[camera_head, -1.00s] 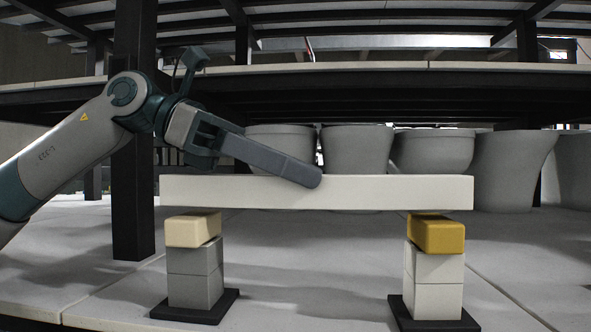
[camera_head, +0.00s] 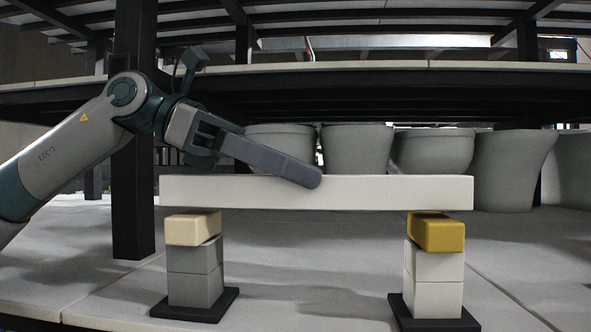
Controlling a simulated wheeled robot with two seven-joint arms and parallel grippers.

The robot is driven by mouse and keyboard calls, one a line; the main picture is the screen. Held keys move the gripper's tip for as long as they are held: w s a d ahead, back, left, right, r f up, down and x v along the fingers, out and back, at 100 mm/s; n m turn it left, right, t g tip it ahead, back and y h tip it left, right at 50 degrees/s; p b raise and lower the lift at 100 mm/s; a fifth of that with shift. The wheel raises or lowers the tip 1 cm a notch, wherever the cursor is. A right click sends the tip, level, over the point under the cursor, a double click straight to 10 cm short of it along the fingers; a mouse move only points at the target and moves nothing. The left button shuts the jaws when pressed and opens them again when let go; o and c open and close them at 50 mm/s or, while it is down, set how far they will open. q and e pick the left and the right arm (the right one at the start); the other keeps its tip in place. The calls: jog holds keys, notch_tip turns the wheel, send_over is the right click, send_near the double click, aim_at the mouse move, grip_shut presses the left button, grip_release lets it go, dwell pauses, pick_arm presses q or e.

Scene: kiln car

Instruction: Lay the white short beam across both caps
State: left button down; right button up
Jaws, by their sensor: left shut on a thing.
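The white short beam (camera_head: 390,192) is level and spans from above the left stack to above the right stack. My left gripper (camera_head: 305,177) is shut on the beam near its middle. The cream cap (camera_head: 190,229) sits on grey blocks (camera_head: 194,275) at the left. The yellow cap (camera_head: 437,233) sits on white blocks (camera_head: 434,283) at the right. The beam's underside is right at the tops of both caps; whether it touches them I cannot tell. My right gripper does not show.
Several grey pots (camera_head: 356,150) stand in a row behind the beam. A dark post (camera_head: 133,190) rises at the left. Black base plates (camera_head: 195,305) lie under the stacks. A shelf (camera_head: 400,66) crosses above. The pale deck between the stacks is clear.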

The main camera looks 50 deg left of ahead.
pick_arm(q)
jog(key=shift+s+d+f+b, duration=0.25)
jog(key=shift+d+f+b, duration=0.2)
jog(key=shift+f+b, duration=0.25)
dwell(1.2)
jog(key=c, duration=1.2)
grip_release()
jog(key=shift+s+a+r, duration=0.15)
jog(key=shift+s, duration=0.05)
jog(key=shift+s+a+r, duration=0.55)
jog(key=shift+s, duration=0.25)
jog(key=shift+s+d+v, duration=0.1)
jog(key=shift+d+v, duration=0.05)
jog(key=shift+v, duration=1)
jog(key=shift+s+d+v, duration=0.1)
jog(key=shift+s+v, duration=0.05)
jog(key=shift+v, duration=1)
jog(key=shift+r, duration=0.15)
